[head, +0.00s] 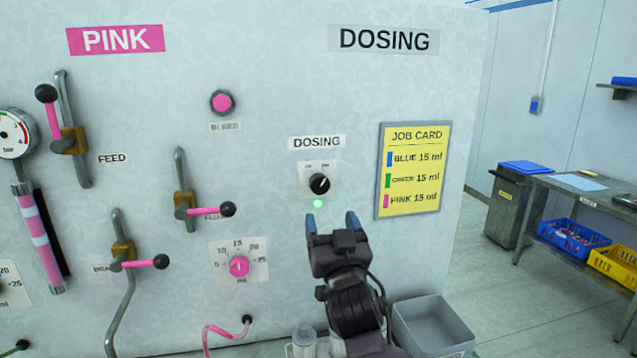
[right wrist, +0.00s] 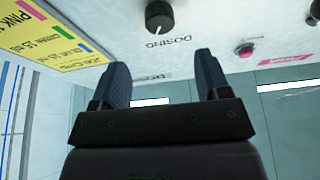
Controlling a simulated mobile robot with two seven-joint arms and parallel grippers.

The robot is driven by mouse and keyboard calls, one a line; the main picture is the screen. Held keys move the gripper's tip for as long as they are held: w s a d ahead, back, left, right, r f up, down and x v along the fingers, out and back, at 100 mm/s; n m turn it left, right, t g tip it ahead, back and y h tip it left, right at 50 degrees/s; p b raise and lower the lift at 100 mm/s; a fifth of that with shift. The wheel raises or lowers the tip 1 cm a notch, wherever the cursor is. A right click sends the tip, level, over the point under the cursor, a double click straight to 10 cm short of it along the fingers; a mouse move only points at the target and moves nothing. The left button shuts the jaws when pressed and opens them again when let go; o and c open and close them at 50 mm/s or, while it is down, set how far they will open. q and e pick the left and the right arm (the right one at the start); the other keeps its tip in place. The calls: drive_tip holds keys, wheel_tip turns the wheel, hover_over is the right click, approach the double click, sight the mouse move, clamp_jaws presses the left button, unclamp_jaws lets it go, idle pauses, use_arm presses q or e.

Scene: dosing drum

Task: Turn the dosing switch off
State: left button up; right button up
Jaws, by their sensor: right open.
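The dosing switch is a black knob (head: 319,184) on a small white plate under the DOSING label. Its light mark appears to point up and right, towards the right-hand of two small position labels that are hard to read. A green lamp (head: 318,203) glows just below it. My right gripper (head: 331,220) is open and empty, below the knob and apart from it. In the right wrist view the knob (right wrist: 160,16) is at the top, beyond the gap between the open fingers (right wrist: 161,66). My left gripper is not in view.
A yellow job card (head: 413,171) hangs right of the switch. Pink feed levers (head: 212,210) and a pink dial (head: 239,266) stick out on the left. A grey bin (head: 433,325) stands low right. The wall around the knob is clear.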

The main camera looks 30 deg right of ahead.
sight(321, 186)
drive_tip(key=p+x, duration=0.2)
drive_tip(key=x, duration=0.6)
drive_tip(key=shift+w+r, duration=0.2)
drive_tip(key=shift+w, duration=0.1)
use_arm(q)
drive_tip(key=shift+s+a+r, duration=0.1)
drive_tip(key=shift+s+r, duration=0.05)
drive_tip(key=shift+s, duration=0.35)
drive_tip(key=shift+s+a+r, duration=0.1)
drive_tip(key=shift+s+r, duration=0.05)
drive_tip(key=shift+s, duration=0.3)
use_arm(e)
drive_tip(key=shift+w+d+r, duration=0.15)
drive_tip(key=shift+w+d, duration=0.1)
drive_tip(key=shift+w, duration=0.3)
drive_tip(key=shift+c, duration=0.2)
drive_tip(key=c, duration=0.9)
